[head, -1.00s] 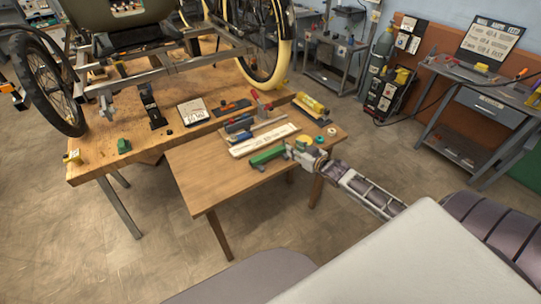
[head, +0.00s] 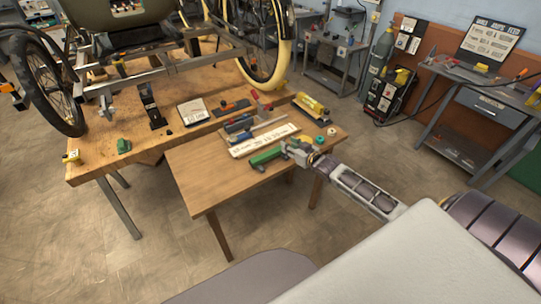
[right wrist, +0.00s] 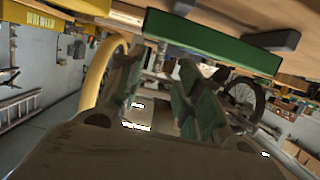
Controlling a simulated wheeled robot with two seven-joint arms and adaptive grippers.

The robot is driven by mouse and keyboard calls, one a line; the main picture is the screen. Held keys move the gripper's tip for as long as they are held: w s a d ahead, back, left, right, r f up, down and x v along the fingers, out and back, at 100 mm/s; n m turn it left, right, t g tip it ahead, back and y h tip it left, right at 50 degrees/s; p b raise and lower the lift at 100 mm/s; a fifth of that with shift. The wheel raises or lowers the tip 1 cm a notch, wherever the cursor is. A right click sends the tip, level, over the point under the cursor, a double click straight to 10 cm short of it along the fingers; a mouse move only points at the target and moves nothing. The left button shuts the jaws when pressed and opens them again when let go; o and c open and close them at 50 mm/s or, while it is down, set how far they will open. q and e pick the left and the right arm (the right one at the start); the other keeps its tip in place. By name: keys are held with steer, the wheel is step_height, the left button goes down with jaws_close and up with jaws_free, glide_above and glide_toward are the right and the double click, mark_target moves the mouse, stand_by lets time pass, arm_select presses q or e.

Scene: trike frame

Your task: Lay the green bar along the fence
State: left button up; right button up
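The green bar (head: 267,157) lies on the small wooden table, at a slant, in front of a long white lettered strip (head: 264,140). I cannot tell for sure whether this strip is the fence. My right gripper (head: 288,149) is low over the table at the bar's right end. In the right wrist view the green bar (right wrist: 215,42) crosses the top, just beyond my fingertips. The fingers (right wrist: 160,72), with green pads, stand apart with nothing clearly between them. Contact with the bar cannot be told. My left gripper is not in view.
Behind the strip lie several tools, among them a blue one (head: 238,126). A green ring (head: 331,132) and a yellow disc are right of the gripper. A yellow bottle (head: 311,104) lies behind. The small table's front left (head: 205,185) is clear. The workbench (head: 90,165) carries the trike.

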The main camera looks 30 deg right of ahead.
mark_target(284, 140)
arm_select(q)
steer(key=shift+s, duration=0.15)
arm_select(e)
steer(key=shift+w, duration=0.1)
steer(key=shift+x, duration=0.8)
steer(key=shift+w+d+r, duration=0.1)
steer(key=shift+w, duration=0.5)
steer(key=shift+w+f, duration=0.25)
steer(key=shift+w, duration=0.45)
steer(key=shift+w+f, duration=0.1)
steer(key=shift+w, duration=0.3)
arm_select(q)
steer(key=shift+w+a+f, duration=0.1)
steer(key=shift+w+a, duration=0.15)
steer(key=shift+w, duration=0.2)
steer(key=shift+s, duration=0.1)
